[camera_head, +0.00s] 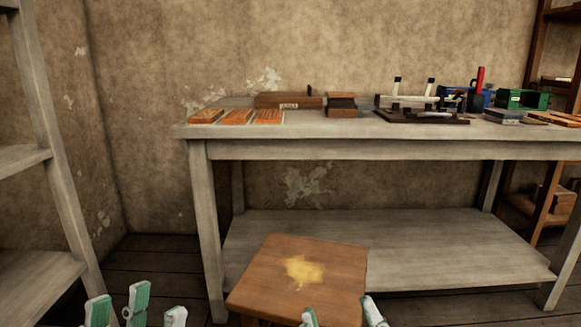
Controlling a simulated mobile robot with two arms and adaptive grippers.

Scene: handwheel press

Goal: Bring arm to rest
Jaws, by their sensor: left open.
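My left gripper (136,303) shows at the bottom left edge as green and white finger parts standing apart. It is open, with nothing seen between its fingers, over the floor left of the table. My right gripper (341,313) shows only as two tips at the bottom edge, in front of the wooden stool (262,268). The tips are apart, with only the stool top visible between them. Both wrists and the arms are outside the picture. Neither gripper is seen touching anything.
A grey table (340,150) with a lower shelf (390,250) stands against the wall. It carries orange-brown boards (236,117), a wooden box (288,100), a device with two white-handled levers (420,117) and a green box (522,99). A grey rack (58,170) stands left.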

